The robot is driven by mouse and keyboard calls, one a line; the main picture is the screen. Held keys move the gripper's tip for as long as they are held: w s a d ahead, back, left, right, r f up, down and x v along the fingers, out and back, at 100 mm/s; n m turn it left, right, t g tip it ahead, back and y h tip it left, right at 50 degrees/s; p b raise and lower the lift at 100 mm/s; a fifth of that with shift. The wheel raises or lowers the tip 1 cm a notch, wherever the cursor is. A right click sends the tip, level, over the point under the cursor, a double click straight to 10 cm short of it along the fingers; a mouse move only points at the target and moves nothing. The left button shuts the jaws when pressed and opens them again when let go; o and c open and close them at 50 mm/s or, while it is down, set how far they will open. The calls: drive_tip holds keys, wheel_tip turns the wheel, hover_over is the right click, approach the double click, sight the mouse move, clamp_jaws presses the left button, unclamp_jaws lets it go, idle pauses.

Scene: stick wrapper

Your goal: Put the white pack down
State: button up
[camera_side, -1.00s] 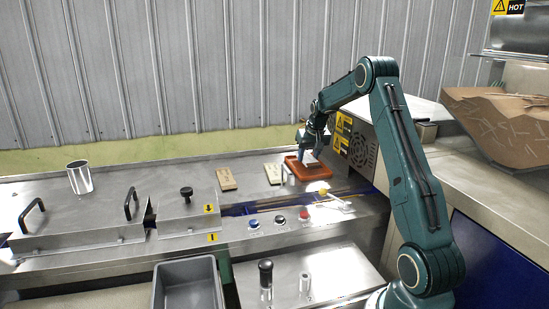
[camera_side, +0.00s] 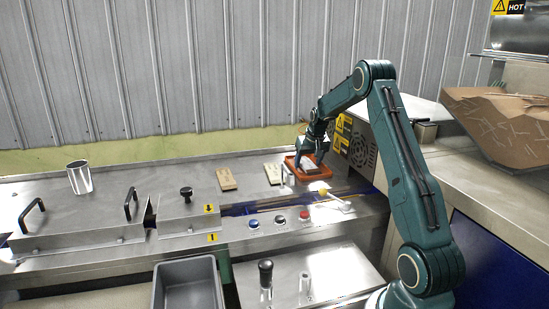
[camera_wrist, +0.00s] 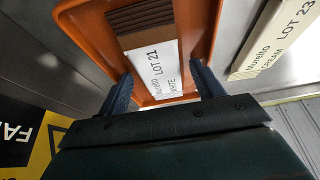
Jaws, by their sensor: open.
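In the side view the pack (camera_side: 310,168) shows as a pale patch inside the tray (camera_side: 291,164). My gripper (camera_wrist: 163,88) is open, with one finger on each side of the pack's near end and a visible gap to it. In the side view my gripper (camera_side: 304,158) is low over the tray's left part and hides some of it.
A cream pack (camera_wrist: 283,40), labelled "LOT 23", lies right of the tray in the wrist view. A vented panel with warning labels (camera_side: 343,125) stands close on the right.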

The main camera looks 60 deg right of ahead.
drive_tip(key=shift+r, duration=0.1)
drive_tip(key=v, duration=1.2)
idle(0.5)
